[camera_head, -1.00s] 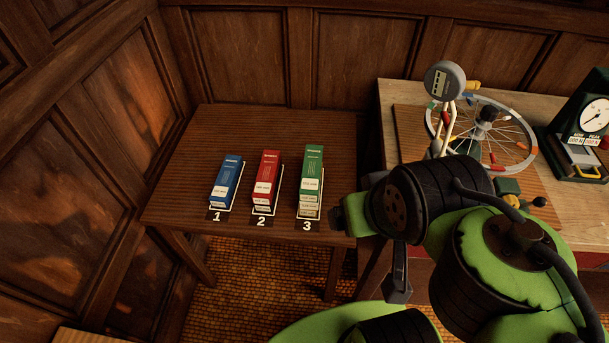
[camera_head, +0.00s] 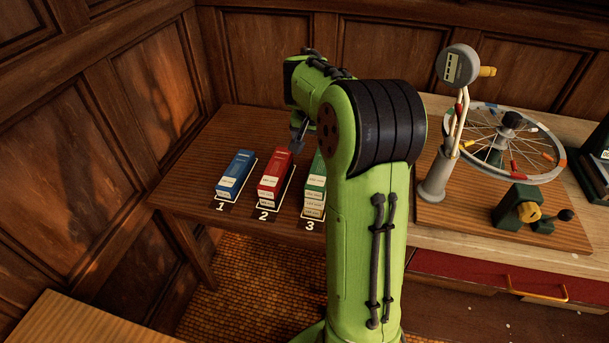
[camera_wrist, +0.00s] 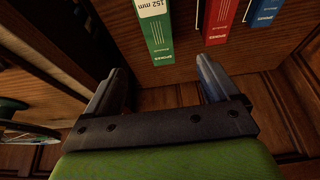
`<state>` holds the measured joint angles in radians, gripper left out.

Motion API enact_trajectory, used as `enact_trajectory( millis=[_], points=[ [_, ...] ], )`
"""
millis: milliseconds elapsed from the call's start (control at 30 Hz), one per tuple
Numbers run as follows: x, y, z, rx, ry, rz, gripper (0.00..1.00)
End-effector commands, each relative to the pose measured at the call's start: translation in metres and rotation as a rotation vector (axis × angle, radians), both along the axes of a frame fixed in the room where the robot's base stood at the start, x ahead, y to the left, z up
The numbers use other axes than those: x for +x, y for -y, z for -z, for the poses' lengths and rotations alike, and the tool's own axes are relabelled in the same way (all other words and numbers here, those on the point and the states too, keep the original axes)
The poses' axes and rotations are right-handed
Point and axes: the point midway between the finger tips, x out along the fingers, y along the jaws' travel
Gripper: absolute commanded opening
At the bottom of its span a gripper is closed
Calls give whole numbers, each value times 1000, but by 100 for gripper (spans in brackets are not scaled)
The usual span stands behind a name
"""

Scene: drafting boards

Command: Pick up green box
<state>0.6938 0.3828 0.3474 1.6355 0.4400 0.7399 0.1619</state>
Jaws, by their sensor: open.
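The green box (camera_head: 315,183) stands at place 3 on the dark wooden table, partly hidden behind my arm in the head view. In the wrist view the green box (camera_wrist: 156,32), with a white "152 mm" label, lies beyond the fingers, near the top edge. My gripper (camera_wrist: 160,68) is open and empty, its two fingers spread wide. In the head view, a dark part at my arm's end shows above the table, behind the boxes; the fingers are not clear there.
A red box (camera_head: 273,175) at place 2 and a blue box (camera_head: 235,174) at place 1 stand left of the green box. The table (camera_head: 220,140) is clear behind them. At right, a spoked wheel (camera_head: 510,143) and a gauge on a stand (camera_head: 458,65) occupy a lighter bench.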

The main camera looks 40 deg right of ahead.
Motion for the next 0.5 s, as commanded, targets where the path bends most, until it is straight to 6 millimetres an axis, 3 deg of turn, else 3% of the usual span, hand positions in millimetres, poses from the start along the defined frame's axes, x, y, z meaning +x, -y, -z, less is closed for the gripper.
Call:
enact_trajectory(
  millis=[100, 300, 500],
  points=[
    [6, 8, 32, 3, -6, -1, 88],
    [17, 22, 75, 2, -4, -2, 88],
    [22, 28, 93, 1, -2, -4, 88]
  ],
)
